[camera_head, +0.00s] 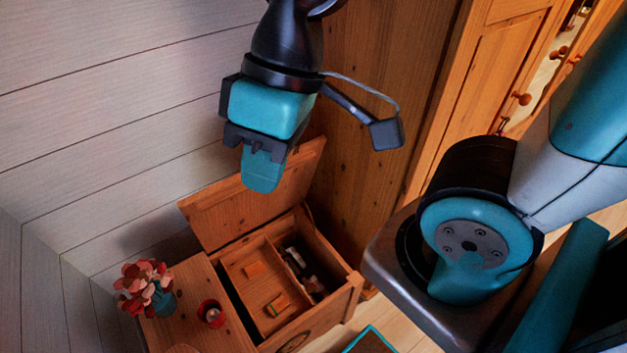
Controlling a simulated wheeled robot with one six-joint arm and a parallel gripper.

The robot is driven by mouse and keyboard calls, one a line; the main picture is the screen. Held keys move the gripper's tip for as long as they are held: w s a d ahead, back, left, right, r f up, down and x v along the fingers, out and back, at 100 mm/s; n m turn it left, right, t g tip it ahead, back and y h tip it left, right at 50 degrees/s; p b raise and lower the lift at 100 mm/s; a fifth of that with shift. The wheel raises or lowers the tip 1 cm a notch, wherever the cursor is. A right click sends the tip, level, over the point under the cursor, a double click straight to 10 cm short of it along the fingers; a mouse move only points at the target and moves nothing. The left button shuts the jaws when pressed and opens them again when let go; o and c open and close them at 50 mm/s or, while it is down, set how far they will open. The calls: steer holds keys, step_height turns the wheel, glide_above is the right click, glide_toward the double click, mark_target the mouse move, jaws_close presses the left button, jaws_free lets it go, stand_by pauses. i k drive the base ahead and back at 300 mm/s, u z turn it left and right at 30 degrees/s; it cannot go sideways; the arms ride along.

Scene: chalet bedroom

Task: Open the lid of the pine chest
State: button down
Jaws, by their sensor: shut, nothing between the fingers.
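The pine chest (311,323) stands on the floor at the lower middle, against the plank wall. Its lid (219,218) is raised and stands open at the back, leaning toward the wall. The inside shows a tray with small wooden pieces and a darker compartment with several objects. My gripper (262,180) is shut and empty. It points down and hides part of the lid's upper edge in this view. I cannot tell whether it touches the lid.
A flower pot (163,302) and a small red candle holder (211,314) stand on the wooden surface left of the opening. A wooden cabinet (493,90) with round knobs rises at the right. A teal-edged mat (371,342) lies on the floor at the bottom.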

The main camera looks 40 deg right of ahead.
mark_target(218, 214)
steer(key=z, duration=0.05)
steer(key=k, duration=1.1)
steer(key=z, duration=0.4)
steer(key=i, duration=0.65)
steer(key=u, duration=0.25)
